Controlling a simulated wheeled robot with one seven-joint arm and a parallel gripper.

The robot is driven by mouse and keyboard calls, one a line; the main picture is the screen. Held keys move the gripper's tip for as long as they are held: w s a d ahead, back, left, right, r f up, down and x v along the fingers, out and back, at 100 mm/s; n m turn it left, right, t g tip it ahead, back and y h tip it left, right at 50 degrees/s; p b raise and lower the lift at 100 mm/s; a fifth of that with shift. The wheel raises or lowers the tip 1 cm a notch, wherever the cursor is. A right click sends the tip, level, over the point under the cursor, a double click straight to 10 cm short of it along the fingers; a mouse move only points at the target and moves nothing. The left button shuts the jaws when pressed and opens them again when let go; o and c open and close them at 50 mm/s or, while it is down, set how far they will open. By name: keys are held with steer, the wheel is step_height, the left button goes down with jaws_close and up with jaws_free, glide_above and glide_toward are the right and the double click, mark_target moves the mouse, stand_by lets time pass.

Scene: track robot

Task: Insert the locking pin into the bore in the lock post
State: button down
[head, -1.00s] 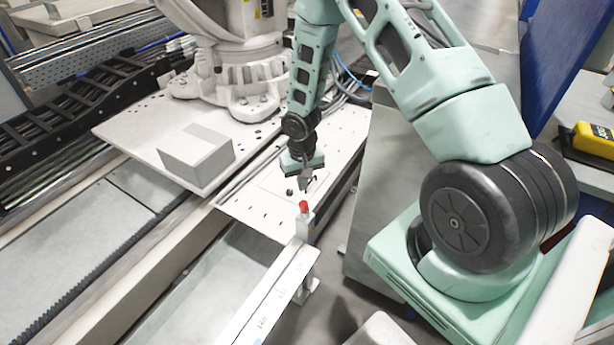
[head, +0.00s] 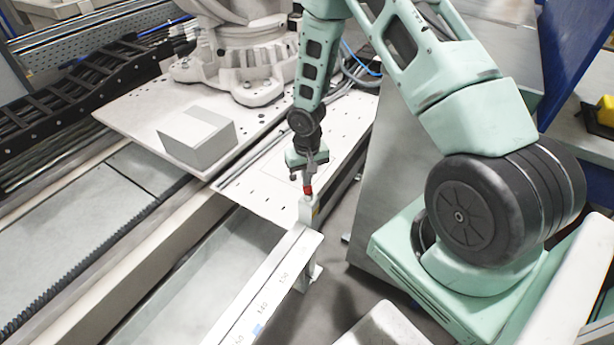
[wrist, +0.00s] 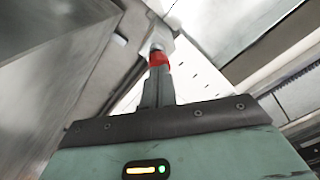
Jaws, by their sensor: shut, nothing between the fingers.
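The locking pin shows as a small red head (head: 308,190) at the top of the pale lock post (head: 307,211). The red head also shows in the wrist view (wrist: 158,59), just beyond my fingertips, with part of the post (wrist: 160,40) behind it. My gripper (head: 309,181) points down right above the red head. Its fingers (wrist: 158,78) are together and hold nothing. The fingertips are touching or very close to the head; I cannot tell which. The bore and the pin's shaft are hidden, so how deep the pin sits does not show.
A long white rail with a printed scale (head: 265,290) runs from the post toward the front. A grey box (head: 197,137) sits on the white plate (head: 135,122) to the left. A large robot base (head: 236,65) stands behind. A metal cabinet (head: 430,190) is at the right.

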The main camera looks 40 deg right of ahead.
steer(key=shift+f, duration=0.4)
steer(key=shift+r, duration=0.1)
step_height(320, 180, up, 3)
steer(key=shift+r+p, duration=0.1)
steer(key=shift+p, duration=1.15)
step_height(320, 180, up, 17)
steer(key=p, duration=0.2)
